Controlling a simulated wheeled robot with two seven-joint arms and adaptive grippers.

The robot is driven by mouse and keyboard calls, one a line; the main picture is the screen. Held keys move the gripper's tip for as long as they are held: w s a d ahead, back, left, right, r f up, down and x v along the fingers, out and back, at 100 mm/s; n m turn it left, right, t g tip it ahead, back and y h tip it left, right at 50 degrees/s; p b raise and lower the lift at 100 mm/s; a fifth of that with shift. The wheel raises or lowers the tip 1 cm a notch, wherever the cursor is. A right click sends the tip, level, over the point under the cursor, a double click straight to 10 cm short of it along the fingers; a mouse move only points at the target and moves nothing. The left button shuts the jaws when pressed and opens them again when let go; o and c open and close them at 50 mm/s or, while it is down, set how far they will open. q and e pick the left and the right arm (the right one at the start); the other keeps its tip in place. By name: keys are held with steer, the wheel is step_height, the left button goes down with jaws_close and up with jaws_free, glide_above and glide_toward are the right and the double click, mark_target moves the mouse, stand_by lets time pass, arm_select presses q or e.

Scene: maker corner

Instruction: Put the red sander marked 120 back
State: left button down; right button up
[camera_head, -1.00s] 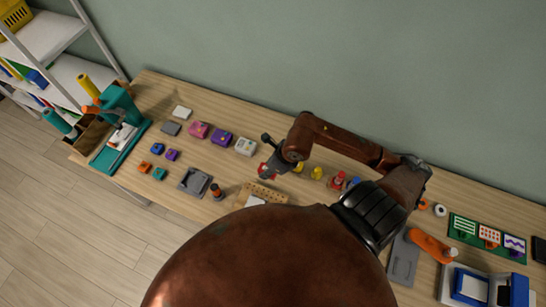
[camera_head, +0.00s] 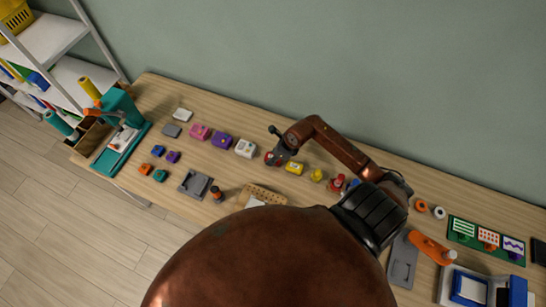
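A small red piece, taken to be the red sander (camera_head: 269,159), shows at the tip of my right gripper (camera_head: 274,150), partly hidden by it. The gripper seems shut on it, low over the back row of blocks, between a white-grey block (camera_head: 245,148) and a yellow block (camera_head: 294,168). The number 120 cannot be read. Another red piece (camera_head: 337,183) stands farther right in the row, partly behind my forearm. My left gripper is not in view.
Pink (camera_head: 199,132) and purple (camera_head: 222,140) blocks lie left in the row. A perforated wooden block (camera_head: 263,193) and a grey tray (camera_head: 195,184) lie in front. A teal press (camera_head: 121,110) stands at the left end. My brown body hides the table's front middle.

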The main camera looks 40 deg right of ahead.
steer(key=shift+f, duration=0.25)
steer(key=o, duration=1.1)
steer(key=v, duration=1.2)
